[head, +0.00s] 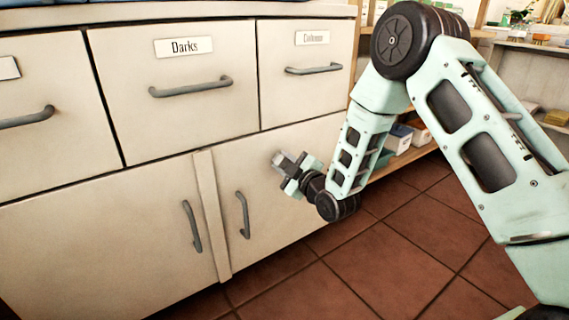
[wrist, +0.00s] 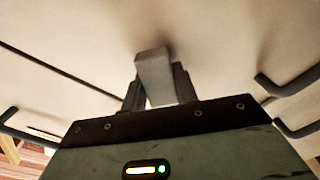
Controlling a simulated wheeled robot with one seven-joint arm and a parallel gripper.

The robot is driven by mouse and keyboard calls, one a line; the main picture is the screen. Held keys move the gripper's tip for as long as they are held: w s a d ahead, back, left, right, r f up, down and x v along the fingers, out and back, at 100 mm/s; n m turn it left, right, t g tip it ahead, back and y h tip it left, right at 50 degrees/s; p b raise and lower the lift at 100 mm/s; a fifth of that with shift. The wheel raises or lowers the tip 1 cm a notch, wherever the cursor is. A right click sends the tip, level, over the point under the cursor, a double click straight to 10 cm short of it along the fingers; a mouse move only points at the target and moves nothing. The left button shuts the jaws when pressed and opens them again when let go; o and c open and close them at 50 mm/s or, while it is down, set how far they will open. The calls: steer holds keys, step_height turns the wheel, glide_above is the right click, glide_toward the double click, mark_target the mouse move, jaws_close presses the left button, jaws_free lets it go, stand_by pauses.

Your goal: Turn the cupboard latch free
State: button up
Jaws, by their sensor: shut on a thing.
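The latch is a small light grey block (wrist: 153,68) on the cream front of the right cupboard door (head: 290,205). In the wrist view it stands between the two dark fingers of my gripper (wrist: 157,92), which are shut on it. Its outer end sticks out past the fingers. In the head view my gripper (head: 286,168) is at the upper part of that door, and the latch there is small and mostly hidden by the fingers. The door looks closed, flush with the cupboard front.
Above are drawers with grey bar handles, one labelled "Darks" (head: 184,47). Two upright door handles (head: 192,226) (head: 243,215) flank the middle post (head: 212,215). Open shelves with boxes (head: 398,137) stand to the right. The tiled floor (head: 385,250) in front is clear.

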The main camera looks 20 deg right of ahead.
steer(key=n, duration=0.4)
steer(key=shift+a+f+n, duration=0.1)
steer(key=shift+f+n, duration=0.05)
steer(key=shift+n, duration=1.95)
steer(key=shift+f, duration=0.1)
steer(key=o, duration=1)
steer(key=shift+p+v, duration=2.5)
steer(key=shift+v, duration=6.2)
